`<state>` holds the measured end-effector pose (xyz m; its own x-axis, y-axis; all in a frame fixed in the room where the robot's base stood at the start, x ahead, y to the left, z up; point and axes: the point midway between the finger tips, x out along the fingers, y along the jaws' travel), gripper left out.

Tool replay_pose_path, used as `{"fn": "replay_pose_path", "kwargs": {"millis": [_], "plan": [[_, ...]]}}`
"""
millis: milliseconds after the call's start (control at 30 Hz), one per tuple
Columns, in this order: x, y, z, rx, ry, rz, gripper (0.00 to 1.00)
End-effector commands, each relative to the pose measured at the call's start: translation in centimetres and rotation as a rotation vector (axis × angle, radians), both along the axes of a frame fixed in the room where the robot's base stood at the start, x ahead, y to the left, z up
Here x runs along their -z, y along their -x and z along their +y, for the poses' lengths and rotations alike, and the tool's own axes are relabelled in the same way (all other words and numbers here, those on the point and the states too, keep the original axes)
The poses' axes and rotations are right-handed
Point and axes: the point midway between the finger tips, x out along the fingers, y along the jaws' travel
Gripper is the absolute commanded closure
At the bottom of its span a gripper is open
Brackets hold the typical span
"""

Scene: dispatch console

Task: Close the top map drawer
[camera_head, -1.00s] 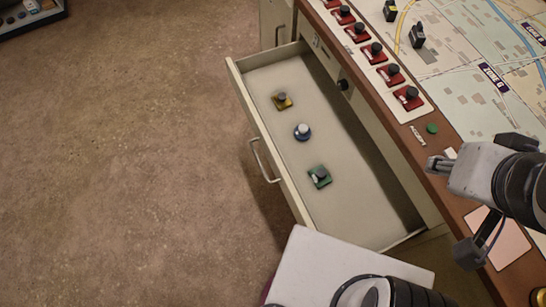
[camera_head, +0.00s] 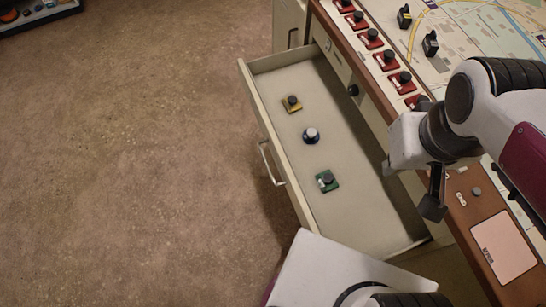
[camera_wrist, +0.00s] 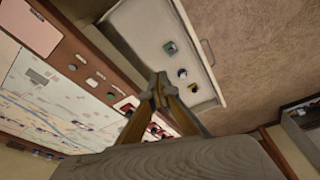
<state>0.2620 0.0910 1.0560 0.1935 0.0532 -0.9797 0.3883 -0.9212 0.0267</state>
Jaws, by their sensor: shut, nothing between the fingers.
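The map drawer (camera_head: 275,155) is pulled out to the left from under the console, with its handle (camera_head: 268,162) on the outer face of its front. It also shows at the top of the wrist view (camera_wrist: 150,35), with its handle (camera_wrist: 208,52) on the right. My gripper (camera_wrist: 160,90) is shut and empty, its fingertips together in the wrist view, apparently above the drawer's inner side.
Inside the drawer lie a yellow piece (camera_head: 291,104), a blue piece (camera_head: 311,136) and a green piece (camera_head: 327,181). Open carpet (camera_head: 120,150) lies left of the drawer. A tray (camera_head: 35,15) is at top left.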

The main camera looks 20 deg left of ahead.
Motion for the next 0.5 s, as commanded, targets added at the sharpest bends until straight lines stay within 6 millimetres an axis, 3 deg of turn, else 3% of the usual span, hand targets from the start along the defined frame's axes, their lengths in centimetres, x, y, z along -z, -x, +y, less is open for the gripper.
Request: {"fn": "replay_pose_path", "kwargs": {"millis": [500], "plan": [[4.3, -1.4, 6.7, -0.322, 0.137, 0.120, 1.00]]}}
